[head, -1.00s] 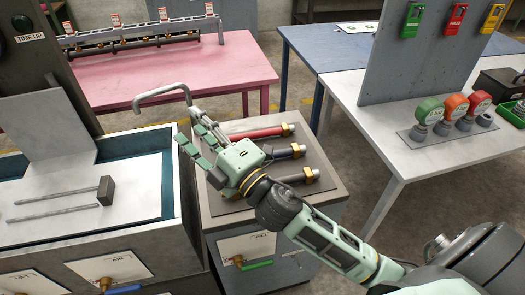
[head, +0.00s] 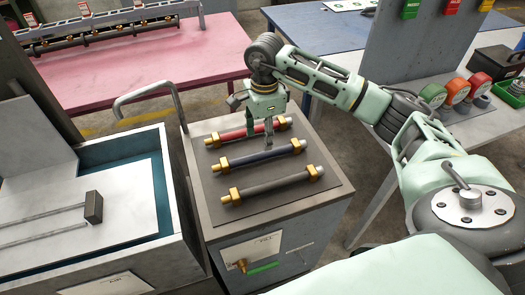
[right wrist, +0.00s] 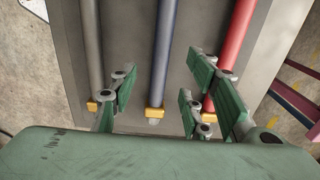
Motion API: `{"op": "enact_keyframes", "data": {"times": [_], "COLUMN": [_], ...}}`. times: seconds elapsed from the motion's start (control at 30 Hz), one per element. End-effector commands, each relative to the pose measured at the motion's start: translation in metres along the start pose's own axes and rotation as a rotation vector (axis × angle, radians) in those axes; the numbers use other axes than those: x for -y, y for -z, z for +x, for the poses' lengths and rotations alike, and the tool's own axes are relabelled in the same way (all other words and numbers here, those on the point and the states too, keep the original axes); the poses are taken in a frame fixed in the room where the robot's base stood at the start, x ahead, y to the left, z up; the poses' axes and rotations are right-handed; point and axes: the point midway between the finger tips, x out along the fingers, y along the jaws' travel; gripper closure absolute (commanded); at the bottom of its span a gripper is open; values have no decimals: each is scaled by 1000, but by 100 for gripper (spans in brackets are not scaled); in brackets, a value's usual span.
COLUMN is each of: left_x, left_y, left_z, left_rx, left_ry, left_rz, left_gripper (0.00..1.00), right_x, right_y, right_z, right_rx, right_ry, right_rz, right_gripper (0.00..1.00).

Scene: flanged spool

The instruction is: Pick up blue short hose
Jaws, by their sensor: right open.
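The blue hose (head: 262,154) lies in the middle of three short hoses on the cabinet's top, with brass nuts at its ends. My right gripper (head: 259,140) is open and empty, its fingers pointing down over the red and blue hoses. In the right wrist view, the blue hose (right wrist: 162,60) runs between the open fingers of my right gripper (right wrist: 156,92). Its brass nut shows near the palm. The picture does not tell the exact height of the fingertips above it. My left gripper is out of view.
The red hose (head: 238,133) lies behind the blue one, and the dark grey hose (head: 268,186) lies in front. A tank (head: 165,190) with a bent pipe (head: 150,93) stands left of the cabinet (head: 325,187). A pink table (head: 150,75) is behind.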

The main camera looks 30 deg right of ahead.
Motion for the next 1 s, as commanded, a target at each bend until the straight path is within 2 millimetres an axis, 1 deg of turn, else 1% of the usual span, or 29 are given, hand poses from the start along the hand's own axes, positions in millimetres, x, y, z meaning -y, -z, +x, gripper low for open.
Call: {"op": "enact_keyframes", "data": {"times": [0.07,0.23,0.37,0.43,0.5,0.6,0.7,0.87,1.0], "left_x": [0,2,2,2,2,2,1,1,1], "left_y": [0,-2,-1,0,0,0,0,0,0], "left_z": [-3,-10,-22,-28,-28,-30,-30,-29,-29], "left_rx": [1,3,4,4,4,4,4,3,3], "left_ry": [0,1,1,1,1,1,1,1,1], "left_rz": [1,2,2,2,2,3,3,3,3], "left_gripper": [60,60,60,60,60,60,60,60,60], "right_x": [-1,-1,0,1,2,2,2,2,2], "right_y": [4,4,6,8,7,7,7,7,7], "right_z": [6,25,41,52,64,72,76,76,76], "right_rx": [-14,-12,-12,-11,-10,-9,-9,-9,-9], "right_ry": [-7,-8,-10,-10,-8,-5,-4,-4,-4], "right_rz": [2,2,3,2,2,2,1,1,1], "right_gripper": [56,56,56,56,56,56,56,56,68]}}
